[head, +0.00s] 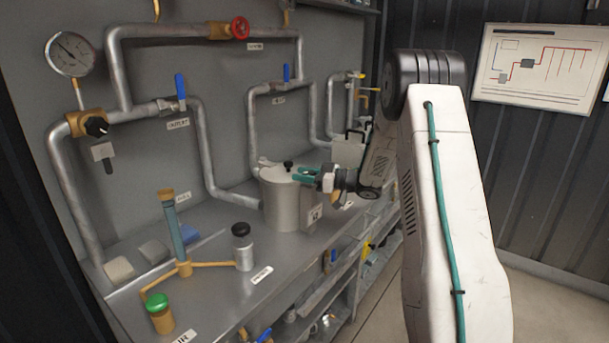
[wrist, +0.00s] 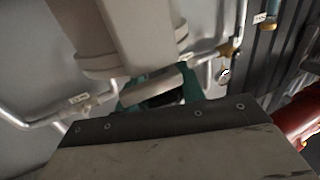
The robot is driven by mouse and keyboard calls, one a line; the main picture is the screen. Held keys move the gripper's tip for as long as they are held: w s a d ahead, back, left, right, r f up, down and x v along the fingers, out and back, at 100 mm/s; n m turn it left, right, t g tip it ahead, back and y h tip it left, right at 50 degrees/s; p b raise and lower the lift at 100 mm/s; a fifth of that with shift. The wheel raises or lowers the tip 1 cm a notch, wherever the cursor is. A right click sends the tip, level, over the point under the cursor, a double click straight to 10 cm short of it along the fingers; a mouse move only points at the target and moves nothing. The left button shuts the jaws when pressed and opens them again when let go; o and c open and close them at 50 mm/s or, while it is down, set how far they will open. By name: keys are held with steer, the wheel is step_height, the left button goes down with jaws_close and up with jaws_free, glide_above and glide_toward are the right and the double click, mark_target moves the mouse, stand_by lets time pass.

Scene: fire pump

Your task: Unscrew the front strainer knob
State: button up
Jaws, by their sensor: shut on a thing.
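The strainer is a grey pot (head: 284,203) with a flat lid on the bench. A black ball knob (head: 288,165) stands on its lid. My gripper (head: 302,174), with green fingers, reaches in from the right at the lid's front rim. It is shut on the front strainer knob, which the fingers mostly hide in the head view. In the wrist view the pot (wrist: 105,35) fills the upper left. The green fingers of my gripper (wrist: 150,88) lie below its rim, with a grey bar across them.
Pipes with blue-handled valves run along the wall behind. A red thing (wrist: 300,118) shows at the right in the wrist view.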

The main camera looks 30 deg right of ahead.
steer(key=n+g+y, duration=0.2)
steer(key=n+g, duration=0.1)
steer(key=n+g+y, duration=0.1)
steer(key=g+y, duration=0.1)
steer(key=shift+s+a+n, duration=0.15)
steer(key=shift+s+n, duration=0.1)
steer(key=shift+n, duration=0.15)
steer(key=shift+s+a+n+g+y, duration=0.15)
steer(key=shift+n+g+y, duration=0.6)
steer(key=shift+g, duration=0.75)
steer(key=shift+s+n+g+y, duration=0.1)
steer(key=shift+n+g+y, duration=0.25)
steer(key=shift+n+g, duration=0.95)
steer(key=shift+g, duration=0.3)
steer(key=shift+r, duration=0.1)
steer(key=o, duration=1)
steer(key=d, duration=0.5)
steer(key=s+d, duration=0.1)
steer(key=d, duration=0.1)
steer(key=shift+s+d, duration=0.1)
steer(key=shift+d, duration=0.2)
